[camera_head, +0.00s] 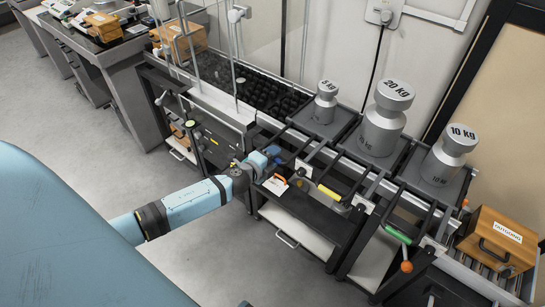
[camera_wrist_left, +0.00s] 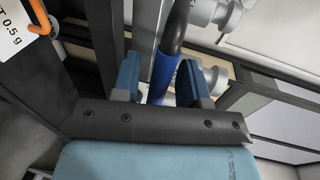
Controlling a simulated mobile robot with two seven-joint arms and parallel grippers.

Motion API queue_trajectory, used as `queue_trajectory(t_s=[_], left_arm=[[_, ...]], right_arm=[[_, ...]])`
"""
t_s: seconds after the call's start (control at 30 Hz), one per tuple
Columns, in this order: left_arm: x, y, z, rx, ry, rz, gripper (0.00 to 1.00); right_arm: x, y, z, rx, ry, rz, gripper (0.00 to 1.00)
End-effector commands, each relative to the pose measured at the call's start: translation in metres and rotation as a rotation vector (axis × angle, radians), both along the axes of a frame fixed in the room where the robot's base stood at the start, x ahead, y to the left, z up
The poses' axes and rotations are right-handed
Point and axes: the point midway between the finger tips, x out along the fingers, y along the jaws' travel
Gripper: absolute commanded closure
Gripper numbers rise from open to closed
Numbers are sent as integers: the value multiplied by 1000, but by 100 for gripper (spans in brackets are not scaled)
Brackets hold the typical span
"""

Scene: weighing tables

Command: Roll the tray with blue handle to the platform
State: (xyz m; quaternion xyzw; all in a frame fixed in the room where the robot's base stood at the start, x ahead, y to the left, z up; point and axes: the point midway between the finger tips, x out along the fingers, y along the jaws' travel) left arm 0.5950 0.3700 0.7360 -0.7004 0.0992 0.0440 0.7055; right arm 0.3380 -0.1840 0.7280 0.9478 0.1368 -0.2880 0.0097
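The tray with the blue handle (camera_head: 345,131) bears a grey weight (camera_head: 326,103) that appears marked 5 kg. Its blue handle (camera_wrist_left: 168,68) shows in the left wrist view, between the two fingers of my left gripper (camera_wrist_left: 160,82). The gripper is open around the handle, with a visible gap at the left finger; contact at the right finger cannot be told. In the head view my left gripper (camera_head: 268,158) is at the handle end and mostly hides it. A black bumpy surface (camera_head: 245,88), possibly the platform, lies left of the tray behind thin posts. My right gripper is not in view.
Two more trays stand to the right, with a 20 kg weight (camera_head: 384,118) and a yellow handle (camera_head: 329,193), and a 10 kg weight (camera_head: 449,155) and a green handle (camera_head: 398,236). A wooden outgoing box (camera_head: 497,241) is at far right. The floor in front is clear.

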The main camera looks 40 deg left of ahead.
Motion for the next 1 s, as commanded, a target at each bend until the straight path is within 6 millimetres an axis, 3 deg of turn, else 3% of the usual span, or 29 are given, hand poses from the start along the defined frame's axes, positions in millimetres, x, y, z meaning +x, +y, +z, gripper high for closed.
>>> queue_trajectory(t_s=[0.17, 0.33, 0.73, 0.87, 1.0], left_arm=[[0, 0, 0, 0, 0, 0, 60], [0, 0, 0, -1, 0, 0, 99], [0, 11, -1, 1, 0, 3, 100], [2, 31, -1, 2, 0, 4, 100], [4, 63, -2, 3, 1, 6, 100]], right_arm=[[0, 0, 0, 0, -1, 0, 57], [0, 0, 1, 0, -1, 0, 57], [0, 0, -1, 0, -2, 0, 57], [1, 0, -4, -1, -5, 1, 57], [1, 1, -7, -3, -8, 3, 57]])
